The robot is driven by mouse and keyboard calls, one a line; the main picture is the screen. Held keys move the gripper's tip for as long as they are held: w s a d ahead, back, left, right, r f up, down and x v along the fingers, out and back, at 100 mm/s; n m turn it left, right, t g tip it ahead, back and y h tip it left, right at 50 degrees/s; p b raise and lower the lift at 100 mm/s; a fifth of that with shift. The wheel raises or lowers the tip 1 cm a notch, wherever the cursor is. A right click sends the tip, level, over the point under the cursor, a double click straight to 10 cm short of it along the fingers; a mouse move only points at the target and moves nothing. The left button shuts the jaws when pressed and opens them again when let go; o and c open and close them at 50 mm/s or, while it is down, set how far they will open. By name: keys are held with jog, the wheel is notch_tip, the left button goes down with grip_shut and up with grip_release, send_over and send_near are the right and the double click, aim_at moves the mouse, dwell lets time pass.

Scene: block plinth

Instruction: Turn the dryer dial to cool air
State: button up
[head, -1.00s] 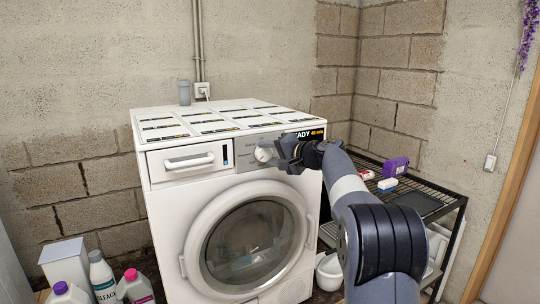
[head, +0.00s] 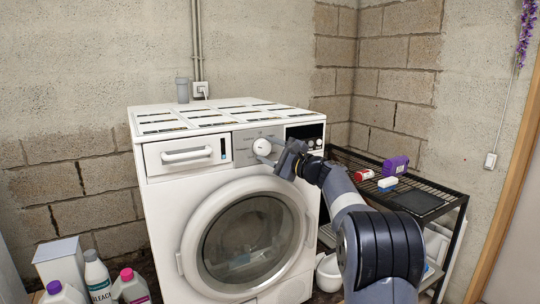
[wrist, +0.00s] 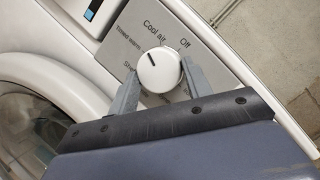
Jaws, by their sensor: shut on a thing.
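The dryer dial (wrist: 158,70) is a round white knob on the grey control panel of the white dryer (head: 160,210). It also shows in the head view (head: 262,147). My gripper (wrist: 160,67) is shut on the dial, with one finger on each side of it. The dial's dark mark points to the upper left in the wrist view, between the "Cool air" label (wrist: 155,27) and the towel warm label (wrist: 130,38), nearer "Cool air". The "Off" label (wrist: 185,43) is to the right. Lower labels are partly hidden by my gripper.
The dryer's display (head: 304,131) is dark. A black wire rack (head: 415,203) with a purple item (head: 395,165) stands right of the dryer. Bottles (head: 97,275) and a white box (head: 60,260) stand on the left. The round door below the panel is closed.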

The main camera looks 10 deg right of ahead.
jog(key=m, duration=0.1)
jog(key=m+t+b, duration=0.1)
jog(key=m, duration=0.1)
jog(key=m+t+b, duration=0.1)
jog(key=m, duration=0.1)
jog(key=shift+a+f+h, duration=0.15)
jog(key=shift+f+h, duration=0.1)
jog(key=shift+h, duration=0.05)
jog(key=shift+m, duration=0.4)
jog(key=o, duration=1)
jog(key=b+v, duration=0.1)
jog(key=v, duration=0.9)
jog(key=shift+s+f+b, duration=0.15)
jog(key=shift+s+b, duration=0.2)
jog(key=shift+b, duration=0.05)
